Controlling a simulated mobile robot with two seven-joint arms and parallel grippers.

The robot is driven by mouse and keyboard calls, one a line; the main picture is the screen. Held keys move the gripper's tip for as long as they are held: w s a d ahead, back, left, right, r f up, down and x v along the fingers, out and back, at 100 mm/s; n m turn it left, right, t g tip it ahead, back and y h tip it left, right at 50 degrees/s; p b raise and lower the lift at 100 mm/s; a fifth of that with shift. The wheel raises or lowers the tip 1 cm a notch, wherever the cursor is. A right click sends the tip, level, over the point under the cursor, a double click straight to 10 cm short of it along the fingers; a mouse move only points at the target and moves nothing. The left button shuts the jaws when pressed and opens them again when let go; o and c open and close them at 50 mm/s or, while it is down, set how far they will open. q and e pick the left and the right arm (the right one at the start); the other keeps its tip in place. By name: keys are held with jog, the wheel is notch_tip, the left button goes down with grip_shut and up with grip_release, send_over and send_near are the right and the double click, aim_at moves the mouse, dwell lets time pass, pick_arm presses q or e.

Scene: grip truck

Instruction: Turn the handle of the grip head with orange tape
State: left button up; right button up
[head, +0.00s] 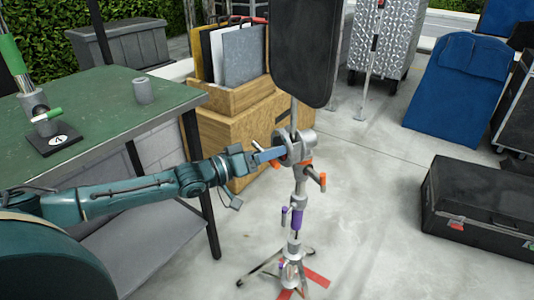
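The silver grip head (297,150) sits on top of an upright stand in the middle of the head view. An orange-taped handle end (322,182) sticks out at its lower right, and another orange end (274,163) shows at its left, close to my fingers. My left gripper (270,154) reaches in from the left at the height of the head. Its blue fingertips are at the head's left side. Whether they are parted, or touch the handle, is too small to tell. My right gripper is not in view.
The stand (297,218) has purple tape lower down. A black flag panel (308,50) rises above the head. The green table (100,110) is left, a wooden crate (215,130) behind, a black case (480,210) right. Floor between stand and case is clear.

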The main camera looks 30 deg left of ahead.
pick_arm(q)
grip_shut()
dwell(0.5)
